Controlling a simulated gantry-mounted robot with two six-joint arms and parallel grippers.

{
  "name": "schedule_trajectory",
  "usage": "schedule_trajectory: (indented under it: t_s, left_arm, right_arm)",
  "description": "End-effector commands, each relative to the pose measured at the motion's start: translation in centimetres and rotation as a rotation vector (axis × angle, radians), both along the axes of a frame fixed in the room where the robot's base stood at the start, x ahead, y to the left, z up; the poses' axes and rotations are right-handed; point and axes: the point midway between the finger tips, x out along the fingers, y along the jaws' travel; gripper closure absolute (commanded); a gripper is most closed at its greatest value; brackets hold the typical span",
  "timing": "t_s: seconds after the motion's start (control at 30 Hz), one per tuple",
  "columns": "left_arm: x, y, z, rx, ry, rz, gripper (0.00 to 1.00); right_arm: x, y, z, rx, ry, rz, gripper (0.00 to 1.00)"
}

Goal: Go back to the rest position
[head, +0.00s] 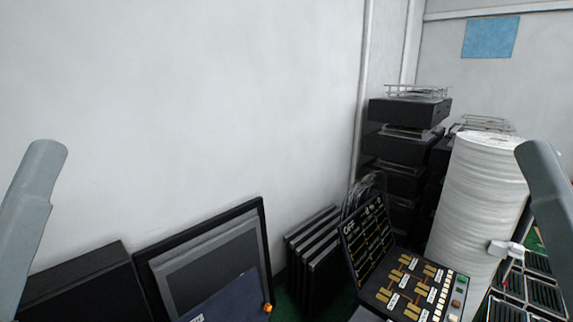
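Neither gripper shows in the head view. A grey link of my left arm rises at the left edge, and a grey link of my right arm rises at the right edge. The lever fixture (408,284) stands at the bottom, right of the middle. Its lower panel carries several gold lever-like parts with white labels, and a column of small buttons on its right side. A dark upright panel (368,242) with gold markings stands behind it. The lever positions are too small to tell.
A tall white ribbed cylinder (475,205) stands right of the fixture, with a small white part (505,248) in front. Stacked black boxes (402,145) stand behind. Dark framed panels (210,258) lean at the lower left, near an orange knob (267,308). A pale wall fills the back.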

Motion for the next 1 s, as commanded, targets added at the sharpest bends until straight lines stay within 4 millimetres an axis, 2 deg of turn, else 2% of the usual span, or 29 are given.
schedule_trajectory:
  t_s: [0.03,0.1,0.2,0.3,0.4,0.53,1.0]
  left_arm:
    - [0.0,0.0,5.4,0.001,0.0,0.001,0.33]
    - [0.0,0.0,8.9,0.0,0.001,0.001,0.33]
    - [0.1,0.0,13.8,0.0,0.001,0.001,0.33]
    - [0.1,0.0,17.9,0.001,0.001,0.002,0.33]
    - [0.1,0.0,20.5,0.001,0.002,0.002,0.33]
    - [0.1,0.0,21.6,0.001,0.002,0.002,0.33]
    - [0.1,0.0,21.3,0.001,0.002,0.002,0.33]
  right_arm:
    - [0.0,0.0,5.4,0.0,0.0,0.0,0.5]
    - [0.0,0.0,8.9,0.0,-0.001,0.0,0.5]
    - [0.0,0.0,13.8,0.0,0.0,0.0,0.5]
    - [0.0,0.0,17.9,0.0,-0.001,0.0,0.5]
    - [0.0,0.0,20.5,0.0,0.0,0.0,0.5]
    - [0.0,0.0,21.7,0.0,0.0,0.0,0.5]
    - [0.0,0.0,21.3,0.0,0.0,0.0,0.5]
